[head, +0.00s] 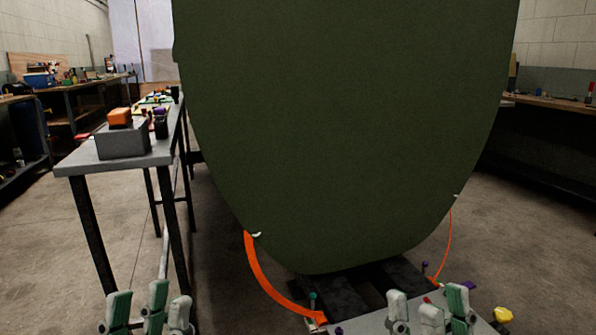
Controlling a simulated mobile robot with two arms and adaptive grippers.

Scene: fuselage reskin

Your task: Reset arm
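My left gripper (147,310) is at the bottom left, in front of the grey work table. Its grey-green fingers point up, stand apart and hold nothing that I can see. My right gripper (430,310) is at the bottom, right of centre, in front of a grey surface. Its fingers also stand apart with nothing visible between them. Only the finger ends of both grippers show; the rest of them is cut off by the lower edge. A large dark green fuselage section (345,130) fills the middle, beyond the grippers.
An orange curved strip (262,275) runs under the fuselage. The grey table (160,158) at left bears a grey box (122,142) and an orange item (119,116). A yellow item (503,314) lies at lower right. Floor is open on the right, before a wall bench (555,103).

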